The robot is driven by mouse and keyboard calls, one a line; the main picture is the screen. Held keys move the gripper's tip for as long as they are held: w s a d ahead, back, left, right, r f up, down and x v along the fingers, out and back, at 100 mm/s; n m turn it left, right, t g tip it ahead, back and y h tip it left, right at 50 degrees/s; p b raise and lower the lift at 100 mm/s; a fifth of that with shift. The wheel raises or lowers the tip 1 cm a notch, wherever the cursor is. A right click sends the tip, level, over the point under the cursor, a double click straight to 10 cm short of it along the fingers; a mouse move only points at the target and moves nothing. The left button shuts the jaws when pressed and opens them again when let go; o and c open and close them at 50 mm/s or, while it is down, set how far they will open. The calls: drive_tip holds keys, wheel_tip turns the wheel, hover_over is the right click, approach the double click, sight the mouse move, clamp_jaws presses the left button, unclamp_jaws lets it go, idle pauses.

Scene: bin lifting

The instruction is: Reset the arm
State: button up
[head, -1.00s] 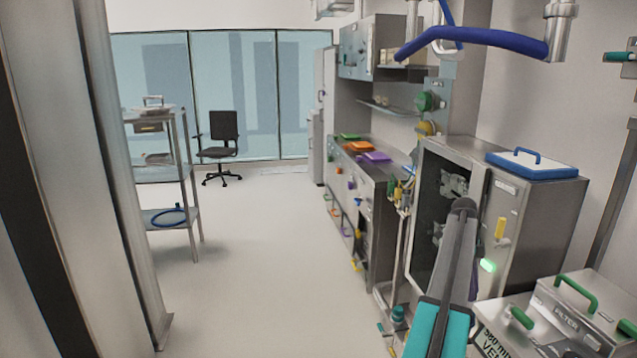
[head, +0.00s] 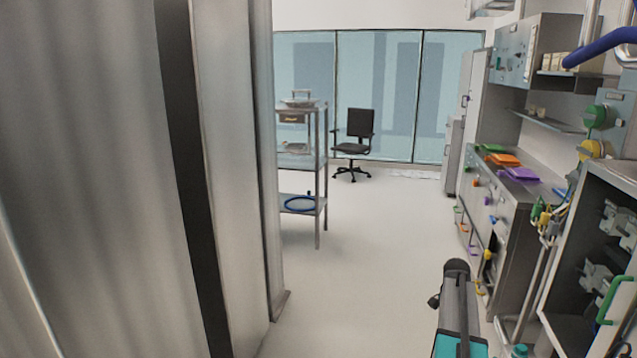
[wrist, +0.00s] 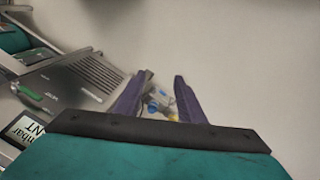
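My gripper (wrist: 163,98) shows in the wrist view as two purple fingers with a clear gap between them. It is open and nothing is held between the fingers. Small blue and yellow items appear blurred beyond the gap. In the head view my dark grey and teal arm rises from the bottom edge, right of the middle, over the floor. The gripper's fingers cannot be made out there.
A tall metal panel (head: 90,180) fills the left. A metal shelf cart (head: 300,162) and black chair (head: 354,140) stand farther back. A counter (head: 490,200) and open steel cabinet (head: 565,315) line the right. Pale floor (head: 390,235) lies clear between.

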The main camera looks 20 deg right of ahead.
drive_tip(key=w+a+f+n, duration=0.3)
drive_tip(key=a+n, duration=0.1)
drive_tip(key=a, duration=0.5)
drive_tip(key=w+a+f+n+t, duration=0.1)
drive_tip(key=w+a+f+n, duration=0.15)
drive_tip(key=a, duration=0.65)
drive_tip(key=w+a+f+n, duration=0.3)
drive_tip(key=a+n, duration=0.1)
drive_tip(key=a, duration=0.6)
drive_tip(key=s+a+f+n, duration=0.2)
drive_tip(key=a+n, duration=0.1)
drive_tip(key=a, duration=0.5)
drive_tip(key=s+a+f+n+t, duration=0.1)
drive_tip(key=a+n, duration=0.2)
drive_tip(key=a, duration=0.4)
drive_tip(key=s+a+f+n, duration=0.2)
drive_tip(key=a+n, duration=0.2)
drive_tip(key=a, duration=0.4)
drive_tip(key=s+f+g, duration=0.2)
drive_tip(key=s+f, duration=0.6)
drive_tip(key=s, duration=0.4)
drive_tip(key=s+d+f+g, duration=0.1)
drive_tip(key=s+f+g, duration=0.2)
drive_tip(key=s+f, duration=0.6)
drive_tip(key=s, duration=0.4)
drive_tip(key=shift+s+f+g+y, duration=0.15)
drive_tip(key=shift+f+g+y, duration=0.15)
drive_tip(key=shift+c, duration=0.6)
